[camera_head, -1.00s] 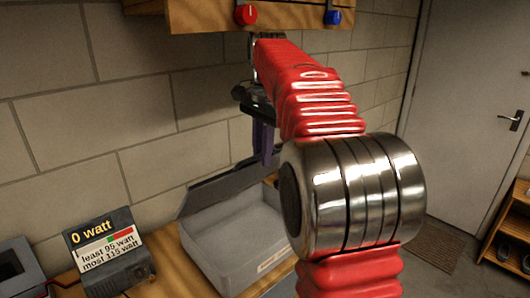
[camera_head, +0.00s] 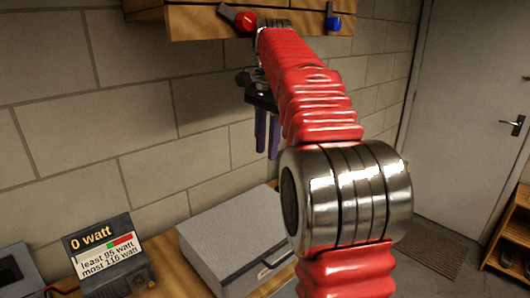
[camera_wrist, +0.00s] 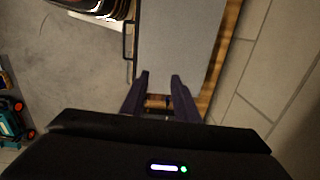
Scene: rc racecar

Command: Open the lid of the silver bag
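The silver bag (camera_head: 235,235) is a grey box-shaped case on the wooden bench. Its lid is down and looks shut, with a dark handle (camera_head: 265,268) on its front side. In the wrist view, the grey lid (camera_wrist: 178,38) lies beyond my fingertips, with the handle (camera_wrist: 129,52) along its left edge. My gripper (camera_head: 267,152) hangs above the rear of the bag, near the wall, with its purple fingers pointing down. In the wrist view, my gripper (camera_wrist: 160,75) is open, with nothing between its fingers. My red arm hides the bag's right part.
A meter (camera_head: 108,255) reading 0 watt stands left of the bag, beside another grey device (camera_head: 15,272). A wooden shelf (camera_head: 200,22) with red and blue knobs is above my gripper. A block wall closes off the back.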

